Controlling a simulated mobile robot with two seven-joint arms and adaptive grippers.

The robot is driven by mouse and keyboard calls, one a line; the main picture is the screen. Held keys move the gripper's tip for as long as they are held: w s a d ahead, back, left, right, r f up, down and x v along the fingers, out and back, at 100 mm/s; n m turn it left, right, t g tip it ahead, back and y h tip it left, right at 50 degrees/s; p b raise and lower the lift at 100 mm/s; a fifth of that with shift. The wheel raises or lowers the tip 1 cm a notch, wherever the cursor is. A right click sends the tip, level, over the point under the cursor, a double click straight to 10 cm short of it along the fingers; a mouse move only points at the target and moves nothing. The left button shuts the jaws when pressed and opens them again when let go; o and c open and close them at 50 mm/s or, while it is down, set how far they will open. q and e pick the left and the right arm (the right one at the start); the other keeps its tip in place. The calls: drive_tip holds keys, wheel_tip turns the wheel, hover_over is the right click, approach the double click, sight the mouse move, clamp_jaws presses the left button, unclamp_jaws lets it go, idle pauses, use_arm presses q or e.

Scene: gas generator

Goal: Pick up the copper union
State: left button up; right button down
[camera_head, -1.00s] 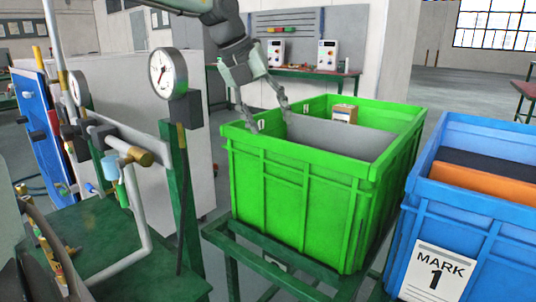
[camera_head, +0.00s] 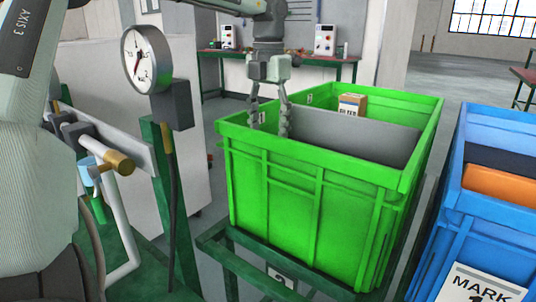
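My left gripper (camera_head: 269,118) points down at the left end of the green crate (camera_head: 300,208). Its two fingers are apart, with nothing seen between them. The fingertips appear at the crate's opening, just above its near rim; how deep they reach is hard to tell. I cannot make out a loose copper union; the floor of the crate's near compartment is hidden by the near wall. A brass-coloured fitting (camera_head: 119,162) sits on the pipework at the left, away from the gripper. My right gripper is not in view.
A grey divider (camera_head: 350,135) splits the crate, and a small cardboard box (camera_head: 352,104) stands behind it. A blue crate (camera_head: 500,232) stands at the right. A pressure gauge (camera_head: 139,59) rises left of the green crate. A bench (camera_head: 290,64) is in the background.

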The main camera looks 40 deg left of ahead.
use_arm(q)
drive_tip(key=f, duration=0.7)
drive_tip(key=shift+s+a+f+p, duration=0.1)
drive_tip(key=shift+s+p, duration=0.25)
drive_tip(key=shift+s, duration=0.05)
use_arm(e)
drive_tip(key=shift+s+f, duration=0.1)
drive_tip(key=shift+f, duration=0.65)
use_arm(q)
drive_tip(key=c, duration=1.3)
